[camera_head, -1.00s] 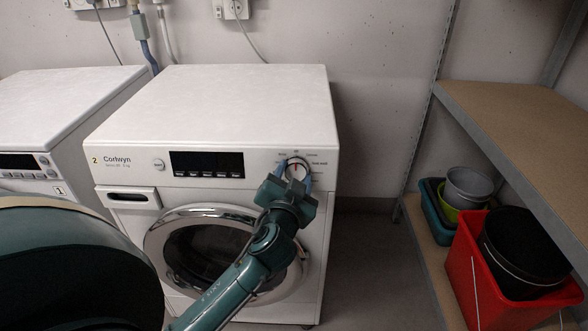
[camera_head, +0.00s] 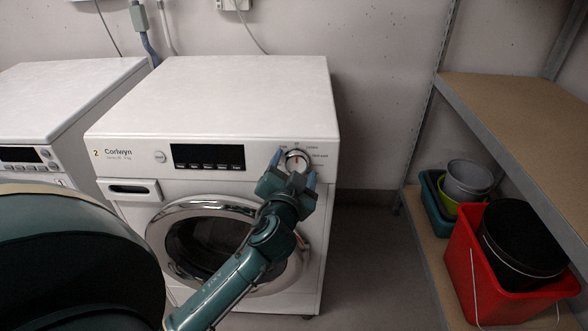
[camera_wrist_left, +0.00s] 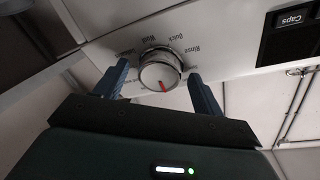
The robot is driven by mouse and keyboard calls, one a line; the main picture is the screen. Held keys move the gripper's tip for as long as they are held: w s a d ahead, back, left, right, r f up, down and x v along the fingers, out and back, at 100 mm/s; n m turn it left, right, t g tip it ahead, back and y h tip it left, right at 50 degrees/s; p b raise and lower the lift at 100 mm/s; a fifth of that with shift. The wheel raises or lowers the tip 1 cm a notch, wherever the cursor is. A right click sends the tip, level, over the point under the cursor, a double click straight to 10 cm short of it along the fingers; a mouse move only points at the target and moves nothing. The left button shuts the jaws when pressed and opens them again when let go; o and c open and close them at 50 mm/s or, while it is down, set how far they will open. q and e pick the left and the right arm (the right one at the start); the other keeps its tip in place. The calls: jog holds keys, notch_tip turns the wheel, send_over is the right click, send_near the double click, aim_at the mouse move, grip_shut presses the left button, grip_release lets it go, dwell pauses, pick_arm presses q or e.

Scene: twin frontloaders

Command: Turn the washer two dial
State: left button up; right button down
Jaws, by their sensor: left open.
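Washer two (camera_head: 240,90) is the white machine marked "2 Corlwyn". Its round dial (camera_head: 297,160) is white with a silver rim and sits at the right end of the panel, with a red mark pointing up in the head view. My left gripper (camera_head: 295,166) is open in front of the dial, one blue finger on each side. In the left wrist view the dial (camera_wrist_left: 160,70) shows between the two fingers (camera_wrist_left: 157,82), with a visible gap on the right side; whether the left finger touches is unclear. My right gripper is out of view.
Below the panel is a round door (camera_head: 205,240), partly hidden by my left arm. Another washer (camera_head: 60,90) stands at the left. At the right, a shelf (camera_head: 520,125) holds a red bucket (camera_head: 470,275) and other tubs low down. Floor shows between.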

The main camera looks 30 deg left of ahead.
pick_arm(q)
jog(key=shift+s, duration=0.1)
jog(key=b+v, duration=0.1)
jog(key=v, duration=1.2)
